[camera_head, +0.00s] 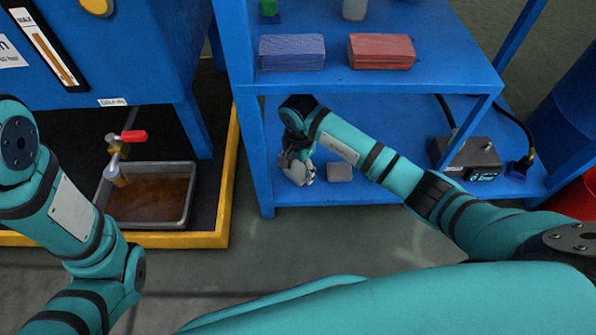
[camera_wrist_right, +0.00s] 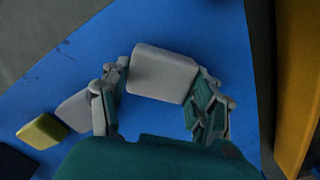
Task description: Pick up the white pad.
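The white pad (camera_wrist_right: 163,73) is a pale rounded block in the right wrist view. It sits between the two fingertips of my right gripper (camera_wrist_right: 165,78), which press against its left and right sides. In the head view my right gripper (camera_head: 299,170) is over the front left of the lower blue shelf, and the pad there is mostly hidden by the fingers. Whether the pad is clear of the shelf cannot be told. My left arm shows at the left of the head view, but its gripper is out of view.
A grey pad (camera_wrist_right: 75,110) and a yellow pad (camera_wrist_right: 42,132) lie beside the gripper on the blue shelf (camera_wrist_right: 90,50). A grey device (camera_head: 468,157) with a cable stands to the right. Blue and red blocks rest on the upper shelf (camera_head: 335,83); shelf posts flank the gap.

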